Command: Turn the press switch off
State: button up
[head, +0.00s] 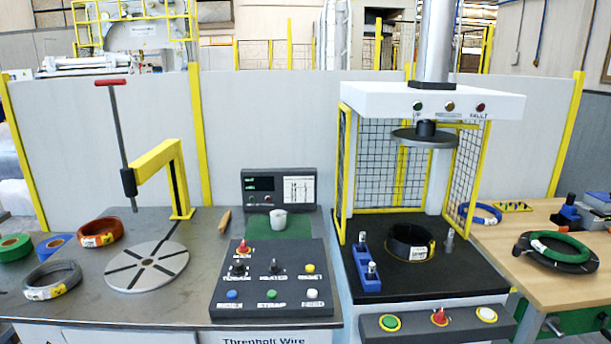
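The press (432,100) stands right of centre, with a white head and a round grey platen (425,138) raised above its black bed. On its dark front panel (408,334), a red rotary switch (439,317) sits between a green button (390,323) and a pale yellow-ringed button (487,314). The red handle points roughly upward; its marked position is too small to read. A black coil (409,243) with a yellow label lies on the bed under the platen, apart from it. My gripper is not in view.
A sloped control box (273,285) with another red knob (243,248) stands on the left bench. A blue block (366,266) with metal pegs is on the press bed. Yellow-framed mesh guards (380,165) flank the press. The right wooden table (520,240) holds coils.

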aim_at(439, 318)
jog(key=k+l, duration=0.1)
jog(key=i+l, duration=0.2)
jog(key=l, duration=0.2)
jog(key=i+l, duration=0.25)
jog(key=l, duration=0.15)
jog(key=i+l, duration=0.2)
jog(key=l, duration=0.2)
jog(key=u, duration=0.05)
